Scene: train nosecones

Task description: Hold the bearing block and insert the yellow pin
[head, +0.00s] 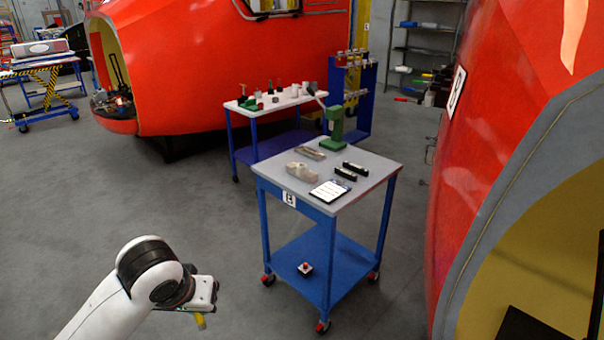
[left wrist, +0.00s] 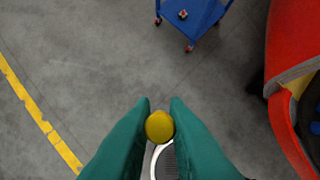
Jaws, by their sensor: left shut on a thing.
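My left gripper (head: 201,311) is at the lower left of the head view, out over the floor and well short of the blue cart. It is shut on the yellow pin (head: 201,322), which hangs below it. In the left wrist view the pin's round yellow end (left wrist: 159,126) shows between the two green fingers (left wrist: 160,112). A tan, rounded metal block (head: 302,172), which looks like the bearing block, lies on the grey top of the cart (head: 368,187). My right gripper is in neither view.
A green press (head: 335,128), black bars (head: 349,172), a grey bracket (head: 311,152) and a tablet (head: 329,191) share the cart top. A second cart (head: 262,112) stands behind. A red nosecone (head: 480,150) closes in the right side. The floor left of the cart is clear.

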